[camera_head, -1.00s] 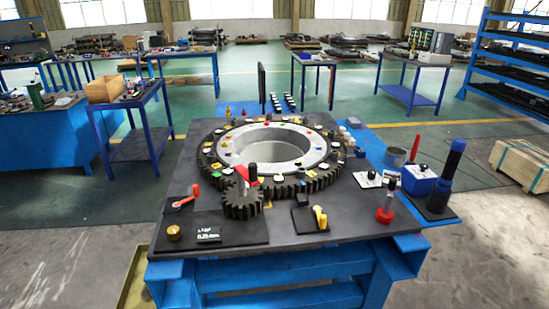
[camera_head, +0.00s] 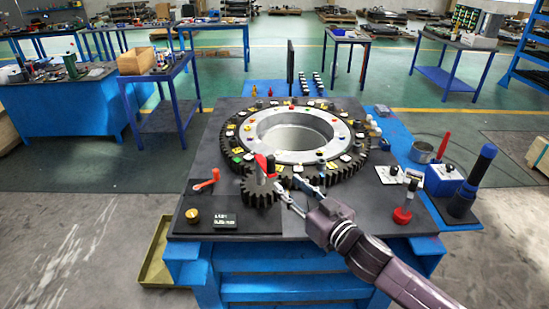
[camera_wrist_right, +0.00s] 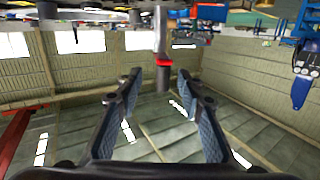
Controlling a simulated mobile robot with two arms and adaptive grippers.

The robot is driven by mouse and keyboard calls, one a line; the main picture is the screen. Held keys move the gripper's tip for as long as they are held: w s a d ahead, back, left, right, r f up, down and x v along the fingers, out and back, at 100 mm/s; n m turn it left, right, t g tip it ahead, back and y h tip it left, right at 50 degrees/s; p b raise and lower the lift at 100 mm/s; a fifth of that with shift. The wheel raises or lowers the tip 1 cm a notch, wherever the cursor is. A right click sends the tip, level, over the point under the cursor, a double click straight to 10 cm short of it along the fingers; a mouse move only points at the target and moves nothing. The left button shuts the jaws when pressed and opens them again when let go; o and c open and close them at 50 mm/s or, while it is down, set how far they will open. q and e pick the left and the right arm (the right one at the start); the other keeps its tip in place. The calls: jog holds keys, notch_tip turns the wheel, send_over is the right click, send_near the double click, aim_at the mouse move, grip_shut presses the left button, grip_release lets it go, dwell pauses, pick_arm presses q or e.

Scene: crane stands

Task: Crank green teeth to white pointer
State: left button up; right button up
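A large dark ring gear (camera_head: 228,143) with a grey inner ring lies on the table, with small coloured markers around its top. A green marker (camera_head: 237,159) shows on its left front side. A small dark pinion gear (camera_head: 258,193) touches its front edge, with an upright dark handle (camera_head: 270,164) and a red piece (camera_head: 261,161) above it. I cannot make out the white pointer clearly. My right gripper (camera_head: 287,186) is open just right of the pinion. In the wrist view, a grey post with a red ring (camera_wrist_right: 161,62) stands beyond its spread fingers (camera_wrist_right: 160,85). My left gripper is not in view.
An orange-red lever (camera_head: 205,182), a brass knob (camera_head: 192,215) and a small display (camera_head: 224,220) sit left of the pinion. A red-based post (camera_head: 402,213), a blue box (camera_head: 443,180) and a tall dark blue cylinder (camera_head: 473,180) stand on the right.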

aim_at(274, 162)
jog(key=shift+n+y, duration=0.6)
jog(key=shift+y, duration=0.3)
jog(key=r, duration=0.1)
jog(key=w+r, duration=0.1)
jog(key=r, duration=0.1)
jog(key=shift+w+a+r, duration=0.3)
jog(key=shift+a+r, duration=0.1)
jog(key=shift+f+p+x, duration=0.2)
jog(key=shift+p+x, duration=0.65)
jog(key=shift+x, duration=2.7)
jog(key=shift+s+a, duration=0.1)
grip_shut()
